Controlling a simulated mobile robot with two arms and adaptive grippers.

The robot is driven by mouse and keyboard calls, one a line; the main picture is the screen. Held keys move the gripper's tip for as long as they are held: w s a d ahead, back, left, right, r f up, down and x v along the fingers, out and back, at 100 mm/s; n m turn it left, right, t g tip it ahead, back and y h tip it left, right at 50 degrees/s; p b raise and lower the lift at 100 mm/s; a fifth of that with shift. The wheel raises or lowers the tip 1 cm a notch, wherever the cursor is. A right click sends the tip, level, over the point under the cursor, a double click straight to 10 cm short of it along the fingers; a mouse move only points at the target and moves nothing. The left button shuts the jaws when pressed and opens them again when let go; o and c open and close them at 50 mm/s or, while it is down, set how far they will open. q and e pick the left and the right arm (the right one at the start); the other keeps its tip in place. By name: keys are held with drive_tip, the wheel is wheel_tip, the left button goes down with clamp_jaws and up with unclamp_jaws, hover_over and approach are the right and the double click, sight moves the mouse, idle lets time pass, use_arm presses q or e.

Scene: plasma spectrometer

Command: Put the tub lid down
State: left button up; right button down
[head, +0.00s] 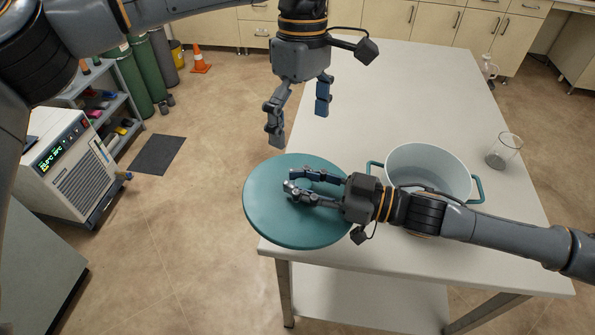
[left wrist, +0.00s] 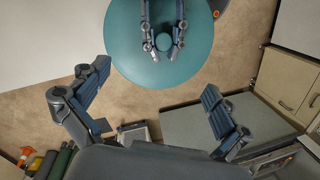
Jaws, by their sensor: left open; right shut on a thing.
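The tub lid (head: 268,215) is a round teal disc in the head view, over the near left corner of the table and jutting past its edge. I cannot tell whether it touches the table. My right gripper (head: 290,183) is shut on the lid's knob; the knob shows between its fingers in the left wrist view (left wrist: 164,42). The tub (head: 428,165) is pale inside with teal handles and stands open on the table, partly behind my right arm. My left gripper (head: 299,119) is open and empty, above and beyond the lid.
The white table (head: 385,90) is clear in its far part. A glass beaker (head: 504,151) stands right of the tub, and a small clear item (head: 489,68) is near the far right edge. A chiller unit (head: 70,165) stands on the floor at left.

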sight(313, 187)
drive_tip(key=d+n+g, duration=0.1)
drive_tip(key=g, duration=0.1)
drive_tip(key=shift+d+n+g+y, duration=0.2)
drive_tip(key=shift+n+g+y, duration=0.1)
drive_tip(key=shift+n+y, duration=0.1)
drive_tip(key=shift+s+d+n+g, duration=0.15)
drive_tip(key=shift+d+n+g, duration=0.2)
drive_tip(key=shift+g, duration=0.3)
drive_tip(key=shift+s+d+n+g, duration=0.15)
drive_tip(key=shift+n+g, duration=0.3)
drive_tip(key=shift+g, duration=0.2)
use_arm(q)
drive_tip(key=s+f+n, duration=0.1)
drive_tip(key=f+n, duration=0.3)
drive_tip(key=n, duration=0.5)
drive_tip(key=s+d+f+n+t, duration=0.1)
drive_tip(key=f+n, duration=0.3)
drive_tip(key=n, duration=0.5)
drive_tip(key=s+d+f+n+t, duration=0.1)
drive_tip(key=f+n, duration=0.3)
drive_tip(key=n, duration=0.4)
drive_tip(key=shift+s+n, duration=0.15)
drive_tip(key=shift+n, duration=0.25)
